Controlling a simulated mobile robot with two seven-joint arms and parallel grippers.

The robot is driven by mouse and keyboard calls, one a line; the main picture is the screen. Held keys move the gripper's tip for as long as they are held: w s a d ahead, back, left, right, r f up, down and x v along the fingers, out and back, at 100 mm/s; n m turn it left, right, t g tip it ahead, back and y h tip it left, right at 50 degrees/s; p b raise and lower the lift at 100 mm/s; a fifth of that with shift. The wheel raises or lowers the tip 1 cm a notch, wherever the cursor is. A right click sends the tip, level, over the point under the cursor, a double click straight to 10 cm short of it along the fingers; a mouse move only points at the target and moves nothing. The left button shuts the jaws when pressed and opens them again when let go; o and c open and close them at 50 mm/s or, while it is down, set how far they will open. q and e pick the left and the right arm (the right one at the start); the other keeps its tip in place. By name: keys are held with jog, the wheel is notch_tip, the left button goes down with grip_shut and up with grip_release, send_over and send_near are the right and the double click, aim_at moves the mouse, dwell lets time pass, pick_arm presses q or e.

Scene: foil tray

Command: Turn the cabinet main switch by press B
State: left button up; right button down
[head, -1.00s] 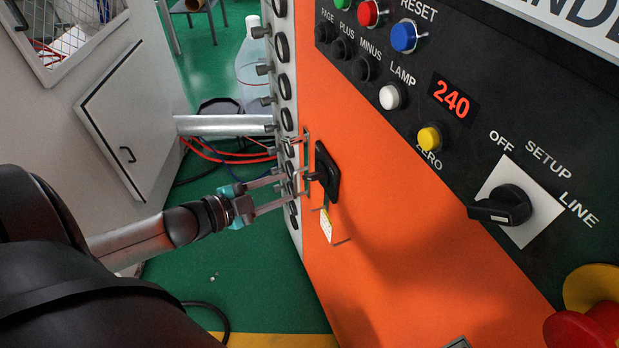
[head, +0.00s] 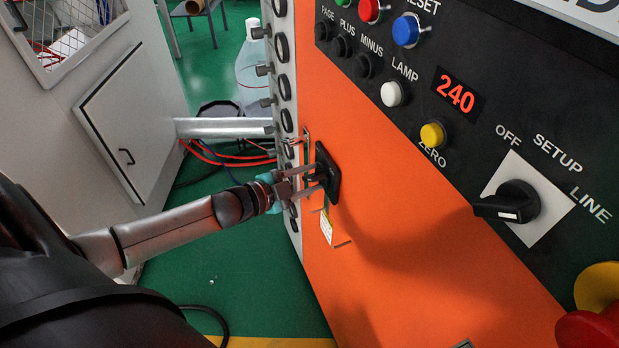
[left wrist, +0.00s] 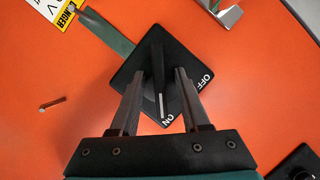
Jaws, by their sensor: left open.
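The cabinet main switch (head: 328,172) is a black plate with a black handle on the orange cabinet face. In the left wrist view the plate (left wrist: 183,60) looks like a diamond marked OFF and ON. The white line on its handle (left wrist: 157,58) points toward ON. My left gripper (head: 317,178) is at the switch; it also shows in the left wrist view (left wrist: 158,82). It is open, with one finger on each side of the handle and a visible gap to each. Whether the fingertips touch the plate cannot be told. My right gripper is not in view.
A dark panel holds several buttons, a red 240 display (head: 457,91) and an OFF/SETUP/LINE selector (head: 508,203). A tag (head: 326,226) hangs below the switch. A row of black knobs lines the cabinet's left edge. A grey pipe (head: 225,128) runs behind my left arm.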

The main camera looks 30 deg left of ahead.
pick_arm(q)
grip_shut()
dwell(0.3)
dwell(0.3)
